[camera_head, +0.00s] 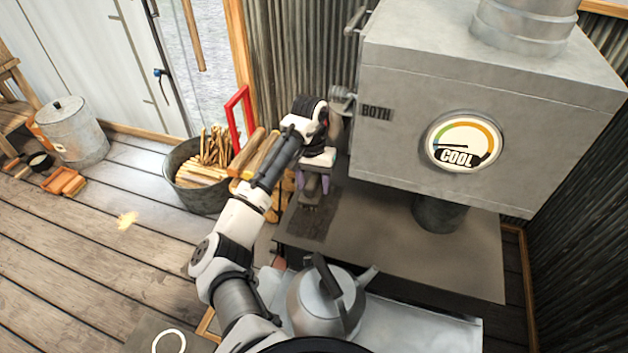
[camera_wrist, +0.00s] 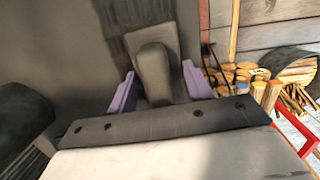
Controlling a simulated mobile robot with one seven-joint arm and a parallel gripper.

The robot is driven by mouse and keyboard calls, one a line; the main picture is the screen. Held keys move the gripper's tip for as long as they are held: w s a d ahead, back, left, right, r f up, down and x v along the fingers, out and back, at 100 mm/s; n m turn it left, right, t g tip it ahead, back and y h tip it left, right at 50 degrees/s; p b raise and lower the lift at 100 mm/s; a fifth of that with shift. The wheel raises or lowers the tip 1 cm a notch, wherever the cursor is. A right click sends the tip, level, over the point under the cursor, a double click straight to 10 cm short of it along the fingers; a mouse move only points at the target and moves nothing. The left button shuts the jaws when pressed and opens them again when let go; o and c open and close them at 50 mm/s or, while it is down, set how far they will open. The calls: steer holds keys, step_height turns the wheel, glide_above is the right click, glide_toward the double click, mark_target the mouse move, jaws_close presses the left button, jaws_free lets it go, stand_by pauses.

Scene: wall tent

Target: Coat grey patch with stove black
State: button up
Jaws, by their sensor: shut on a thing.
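My gripper (camera_head: 313,184) is over the left end of the grey stove plate (camera_head: 440,258), its purple fingers pointing down. In the wrist view, the fingers (camera_wrist: 158,88) are shut on a dark grey block-like applicator (camera_wrist: 153,72) with a flat, lighter base. A dark, streaky rectangular area (camera_head: 308,224) lies on the plate directly below the gripper. Dark streaks also show beside the applicator's base in the wrist view. The gripper and applicator hide part of this area, so I cannot tell how much bare grey is there. Contact with the plate is not clear. I cannot identify a stove black container.
A grey box with a "COOL" dial (camera_head: 464,141) stands above the plate at right. A kettle (camera_head: 327,300) is in front. A tub of kindling (camera_head: 198,185) and a red frame (camera_head: 237,112) are at left. A lidded metal bin (camera_head: 75,135) stands farther left.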

mark_target(308, 187)
steer(key=shift+s+a, duration=0.25)
steer(key=shift+s, duration=0.6)
steer(key=shift+s+a, duration=0.25)
steer(key=shift+s, duration=0.6)
steer(key=shift+s+a, duration=0.3)
steer(key=shift+s, duration=0.55)
steer(key=shift+s+a, duration=0.25)
steer(key=shift+s, duration=0.55)
steer(key=shift+s+a, duration=0.3)
steer(key=shift+s, duration=0.55)
steer(key=shift+s+a, duration=0.25)
steer(key=shift+s, duration=0.6)
steer(key=shift+w, duration=0.1)
steer(key=shift+w+d, duration=0.3)
steer(key=shift+w, duration=0.55)
steer(key=shift+w+d, duration=0.25)
steer(key=shift+w, duration=0.55)
